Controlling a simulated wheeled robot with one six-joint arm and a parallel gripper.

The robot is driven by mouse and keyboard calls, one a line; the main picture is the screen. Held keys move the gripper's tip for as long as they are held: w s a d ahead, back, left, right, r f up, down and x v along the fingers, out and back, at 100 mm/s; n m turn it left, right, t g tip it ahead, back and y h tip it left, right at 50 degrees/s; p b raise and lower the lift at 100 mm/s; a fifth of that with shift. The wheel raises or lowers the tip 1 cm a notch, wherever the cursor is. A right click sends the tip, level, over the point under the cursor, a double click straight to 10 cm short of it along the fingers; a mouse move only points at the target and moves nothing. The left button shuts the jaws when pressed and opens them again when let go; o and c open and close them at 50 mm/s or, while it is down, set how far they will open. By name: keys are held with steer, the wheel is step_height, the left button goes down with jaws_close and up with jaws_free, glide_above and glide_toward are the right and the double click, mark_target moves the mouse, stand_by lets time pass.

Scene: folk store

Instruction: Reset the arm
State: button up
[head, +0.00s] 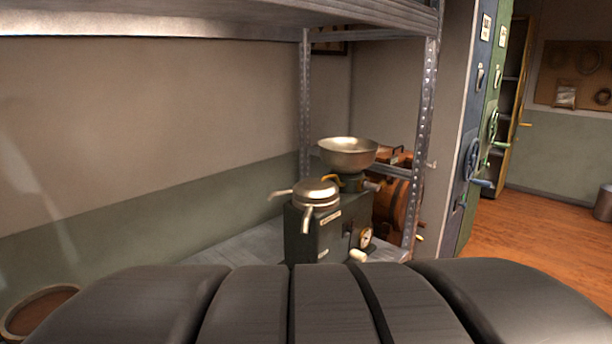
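A metal shelf unit (424,130) holds a dark machine (330,225) with a steel bowl (347,152) on top. Behind it is a wooden barrel-like thing (391,205). Blue and green cabinets (480,130) with handwheels stand right. A round brown container (38,308) is lower left. Wooden floor (530,225) is open at right.

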steer(key=shift+w+a+f+n+g, duration=0.1)
steer(key=shift+f+n+g, duration=0.3)
steer(key=shift+f+g, duration=0.15)
